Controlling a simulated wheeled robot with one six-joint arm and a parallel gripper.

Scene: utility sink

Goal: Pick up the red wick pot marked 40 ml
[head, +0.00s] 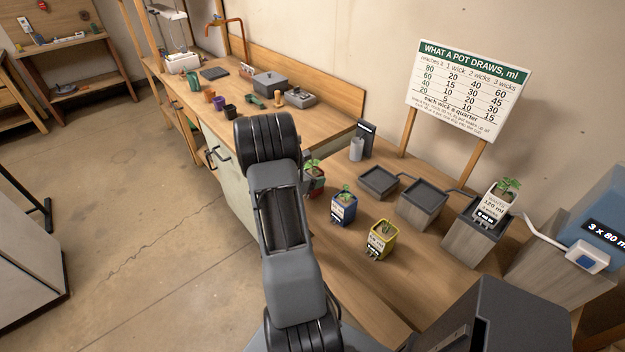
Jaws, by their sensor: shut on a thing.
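The red wick pot (317,184) with a green seedling shows just right of my arm, at the left end of the low bench. My arm covers its left part, and I cannot read its marking. My gripper's fingers do not show; the arm links hide that end, so I cannot see how it meets the red pot. A blue pot (343,211) and a yellow pot (381,240), each with a seedling and a label, stand to the right of the red one.
Two grey trays (378,183) (421,213) sit behind the pots. A white pot (495,205) stands on a block at right. A sign (467,90) about pot draws stands behind. A blue tank (604,220) is at far right. Small pots and tools lie on the back bench (330,115).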

